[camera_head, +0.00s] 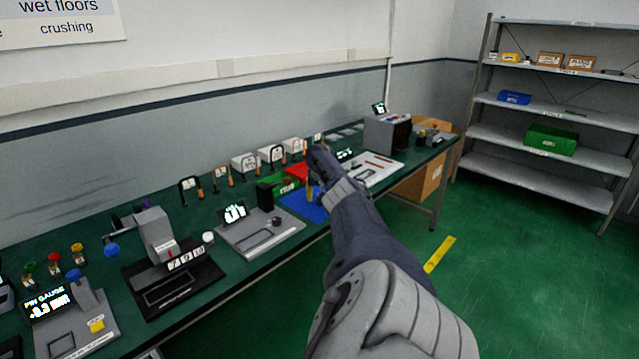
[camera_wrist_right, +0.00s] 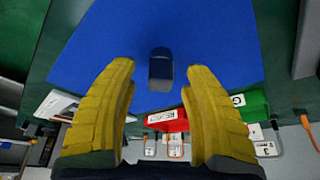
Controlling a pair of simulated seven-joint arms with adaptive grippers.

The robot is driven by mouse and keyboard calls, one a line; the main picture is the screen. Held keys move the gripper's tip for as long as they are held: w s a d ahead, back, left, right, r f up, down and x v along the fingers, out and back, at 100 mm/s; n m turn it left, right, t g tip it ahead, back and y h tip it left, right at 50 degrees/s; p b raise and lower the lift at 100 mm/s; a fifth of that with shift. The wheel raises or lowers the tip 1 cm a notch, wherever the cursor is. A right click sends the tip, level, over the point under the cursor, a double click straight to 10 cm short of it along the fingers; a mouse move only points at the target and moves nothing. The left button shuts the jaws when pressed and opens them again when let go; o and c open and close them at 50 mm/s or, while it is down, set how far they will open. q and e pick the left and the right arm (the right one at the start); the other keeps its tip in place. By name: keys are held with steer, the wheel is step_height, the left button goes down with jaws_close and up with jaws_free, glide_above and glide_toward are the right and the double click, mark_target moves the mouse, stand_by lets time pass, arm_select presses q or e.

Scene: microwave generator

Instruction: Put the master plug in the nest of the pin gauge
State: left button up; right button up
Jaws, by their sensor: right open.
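The pin gauge (camera_head: 88,318) stands at the near left end of the bench, with a lit display, a blue knob and a small yellow piece at its front. Its nest is too small to make out. A small dark grey block-like piece (camera_wrist_right: 161,72) is on the blue mat, between and beyond my right fingertips; I cannot tell for sure that it is the master plug. My right gripper (camera_wrist_right: 158,88) is open and empty, its yellow fingers apart on both sides of this piece. In the head view my right gripper (camera_head: 314,189) is over the blue mat, partly hidden by my arm. My left gripper is not in view.
The blue mat (camera_head: 300,206) has a red bin (camera_wrist_right: 167,121) and a green bin (camera_wrist_right: 250,105) beside it. Other gauges (camera_head: 170,270) line the bench between mat and pin gauge. Knobbed plugs (camera_head: 54,262) stand behind the pin gauge. A shelf (camera_head: 545,120) stands at right.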

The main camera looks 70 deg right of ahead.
steer(key=shift+w+f, duration=0.1)
steer(key=shift+f, duration=0.25)
steer(key=shift+d, duration=0.1)
jaws_close()
stand_by(0.3)
